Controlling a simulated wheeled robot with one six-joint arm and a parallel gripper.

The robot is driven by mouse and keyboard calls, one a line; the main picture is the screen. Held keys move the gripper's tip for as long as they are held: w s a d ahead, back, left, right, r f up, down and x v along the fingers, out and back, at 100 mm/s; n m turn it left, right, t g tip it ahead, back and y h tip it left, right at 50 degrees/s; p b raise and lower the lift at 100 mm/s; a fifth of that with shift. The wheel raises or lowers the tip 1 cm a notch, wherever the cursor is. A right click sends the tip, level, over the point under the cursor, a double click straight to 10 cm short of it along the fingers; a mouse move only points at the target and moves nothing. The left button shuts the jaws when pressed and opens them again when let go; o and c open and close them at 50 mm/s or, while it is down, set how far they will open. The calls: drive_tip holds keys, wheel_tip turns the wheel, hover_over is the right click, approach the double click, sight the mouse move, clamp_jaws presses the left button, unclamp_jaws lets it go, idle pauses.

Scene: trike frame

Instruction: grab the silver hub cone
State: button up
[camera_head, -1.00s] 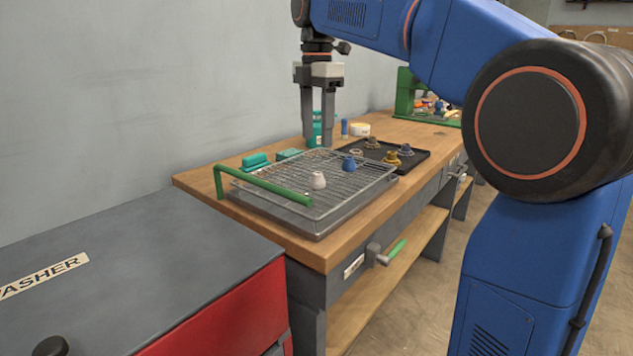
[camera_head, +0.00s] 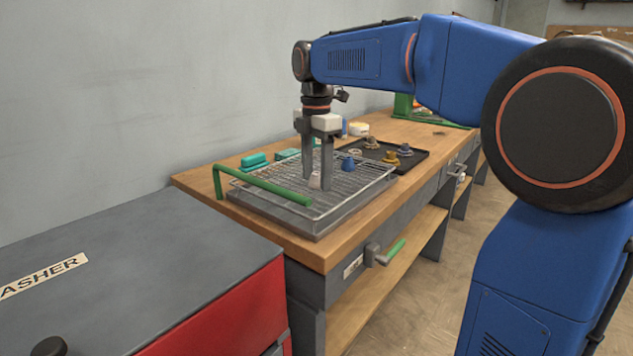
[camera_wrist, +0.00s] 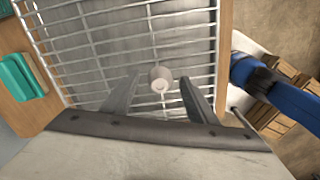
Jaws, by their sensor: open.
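The silver hub cone (camera_head: 315,181) stands on the wire rack (camera_head: 270,213) over a shallow tray. In the head view my gripper (camera_head: 316,186) points down at it, with one finger on each side, and partly hides it. In the wrist view the cone (camera_wrist: 160,78) shows its round top with a hole, at the gap between the open fingertips (camera_wrist: 159,88). The jaws are open and empty. I cannot tell whether either finger touches the cone.
A blue cone (camera_head: 348,163) stands close by, right of my gripper. A dark tray (camera_head: 412,161) with several brass and grey parts lies beyond. A green handle (camera_head: 265,186) rises at the rack's left side. Teal blocks (camera_head: 254,160) lie behind the rack.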

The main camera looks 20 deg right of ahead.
drive_tip(key=c, duration=1.2)
